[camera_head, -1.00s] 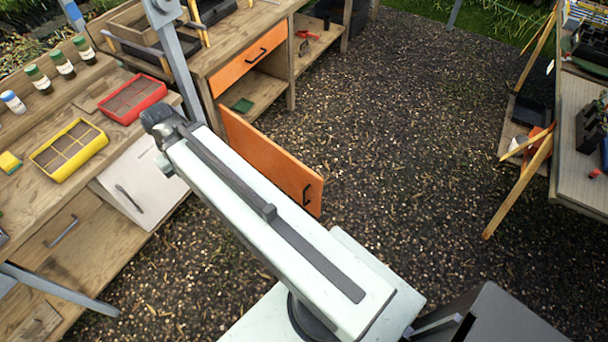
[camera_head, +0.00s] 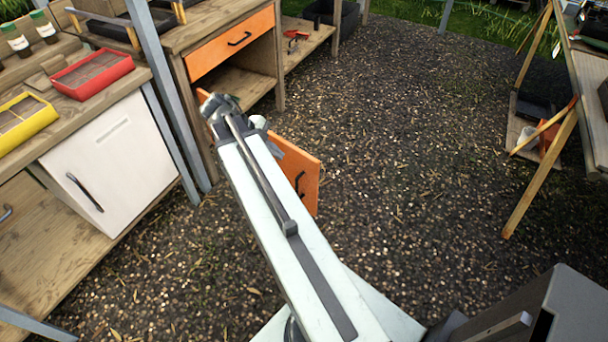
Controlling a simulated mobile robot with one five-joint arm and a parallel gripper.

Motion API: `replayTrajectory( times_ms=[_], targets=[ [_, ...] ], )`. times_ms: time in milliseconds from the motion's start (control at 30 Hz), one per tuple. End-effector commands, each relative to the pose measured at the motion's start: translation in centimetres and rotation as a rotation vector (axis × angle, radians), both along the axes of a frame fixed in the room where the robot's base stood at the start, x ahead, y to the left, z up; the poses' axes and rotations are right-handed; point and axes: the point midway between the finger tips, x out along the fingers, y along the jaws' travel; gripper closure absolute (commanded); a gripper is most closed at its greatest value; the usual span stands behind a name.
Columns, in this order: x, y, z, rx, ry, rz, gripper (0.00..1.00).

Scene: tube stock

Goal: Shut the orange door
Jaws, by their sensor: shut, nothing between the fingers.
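The orange door (camera_head: 305,172) stands wide open, swung out from the wooden cabinet (camera_head: 187,112) below the orange drawer. Its free end, with a dark handle (camera_head: 299,183), points toward the lower right over the gravel. My arm crosses in front of the door and hides its middle. A small part of the door shows near the cabinet, left of my arm's far end. The open compartment (camera_head: 238,85) shows a bare wooden floor. My gripper's fingers are not visible; the arm's far joint is in front of the door, and contact cannot be told.
A shut orange drawer (camera_head: 235,42) is above the compartment. A white cabinet door (camera_head: 110,165) is at the left, under a bench with a red tray (camera_head: 93,74) and a yellow tray (camera_head: 22,120). A wooden easel-like leg (camera_head: 540,172) stands right. Gravel between is clear.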

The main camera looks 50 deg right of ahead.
Motion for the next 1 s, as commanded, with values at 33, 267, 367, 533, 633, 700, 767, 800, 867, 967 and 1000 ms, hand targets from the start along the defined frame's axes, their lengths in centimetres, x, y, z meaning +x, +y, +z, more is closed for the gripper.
replayTrajectory(
  times_ms=[33, 267, 367, 533, 633, 700, 767, 800, 867, 967, 1000],
  targets=[
    [-0.1, -0.3, -0.3, -0.016, -0.009, -0.026, 1.00],
    [-0.5, -0.8, -1.1, -0.023, -0.015, -0.040, 1.00],
    [-1.1, -1.5, -2.7, -0.022, -0.015, -0.040, 1.00],
    [-2.5, -3.2, -6.0, -0.021, -0.015, -0.039, 1.00],
    [-3.2, -4.3, -7.7, -0.021, -0.015, -0.038, 1.00],
    [-3.7, -5.0, -8.8, -0.020, -0.016, -0.038, 1.00],
    [-3.6, -6.0, -8.3, -0.020, -0.015, -0.037, 1.00],
    [-3.5, -6.7, -8.1, -0.020, -0.015, -0.037, 1.00],
    [-3.5, -7.6, -8.0, -0.019, -0.015, -0.037, 1.00],
    [-3.5, -8.5, -8.0, -0.020, -0.015, -0.034, 1.00],
    [-3.5, -8.8, -8.0, -0.020, -0.015, -0.034, 1.00]
  ],
)
